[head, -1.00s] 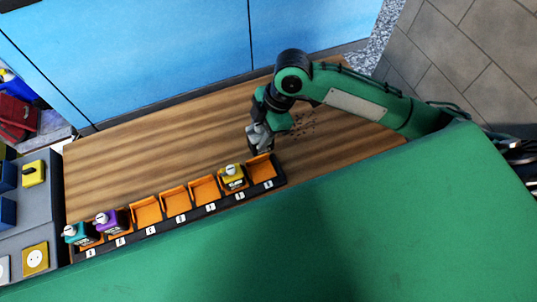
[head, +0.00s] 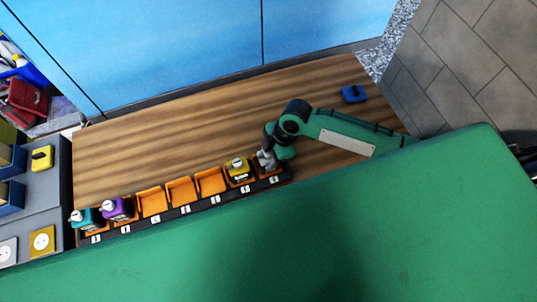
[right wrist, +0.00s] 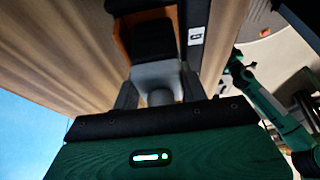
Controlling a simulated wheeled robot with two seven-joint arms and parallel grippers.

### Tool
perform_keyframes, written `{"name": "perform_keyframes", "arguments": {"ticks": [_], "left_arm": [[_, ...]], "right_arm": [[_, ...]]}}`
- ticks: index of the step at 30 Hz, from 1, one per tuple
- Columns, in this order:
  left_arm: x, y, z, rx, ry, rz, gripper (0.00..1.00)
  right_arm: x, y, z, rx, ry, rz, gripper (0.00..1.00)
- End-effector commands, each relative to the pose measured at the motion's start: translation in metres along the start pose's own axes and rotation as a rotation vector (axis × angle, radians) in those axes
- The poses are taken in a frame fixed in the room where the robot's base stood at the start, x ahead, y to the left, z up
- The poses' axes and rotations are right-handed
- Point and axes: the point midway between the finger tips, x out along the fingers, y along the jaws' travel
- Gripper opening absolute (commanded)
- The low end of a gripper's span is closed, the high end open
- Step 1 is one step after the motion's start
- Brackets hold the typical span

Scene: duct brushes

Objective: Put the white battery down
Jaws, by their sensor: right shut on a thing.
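My right gripper (head: 265,160) is at the rightmost bay of the black rack (head: 184,216) in the head view. It is shut on a pale grey-white thing, which I take to be the white battery (right wrist: 157,74); it shows between the two fingers in the right wrist view. The battery is at the orange bay (right wrist: 123,45), beside a dark area inside it. My gripper hides most of the battery in the head view, so I cannot tell whether it rests on the bay floor. My left gripper is not in view.
A yellow battery (head: 240,171) stands in the bay just left of my right gripper. Teal (head: 88,218) and purple (head: 117,208) batteries fill the left end. Empty orange bays (head: 181,190) lie between. A blue block (head: 354,94) sits at the table's back right. The wooden table (head: 190,130) behind the rack is clear.

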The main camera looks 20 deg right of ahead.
Motion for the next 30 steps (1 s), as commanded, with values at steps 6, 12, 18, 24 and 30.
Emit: {"name": "perform_keyframes", "arguments": {"ticks": [6,12,18,24,30], "left_arm": [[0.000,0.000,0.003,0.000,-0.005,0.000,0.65],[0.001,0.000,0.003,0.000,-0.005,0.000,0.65],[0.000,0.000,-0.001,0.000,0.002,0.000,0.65],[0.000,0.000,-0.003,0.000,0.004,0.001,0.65],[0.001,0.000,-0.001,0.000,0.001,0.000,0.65]], "right_arm": [[0.001,0.001,0.000,-0.002,0.002,0.003,0.07],[0.005,0.001,0.002,-0.001,0.001,0.002,0.47],[0.004,0.001,0.002,-0.001,0.001,0.002,0.65],[0.003,0.001,0.001,-0.001,0.001,0.002,0.65],[-0.021,0.002,0.001,-0.001,0.001,0.004,0.65]]}}
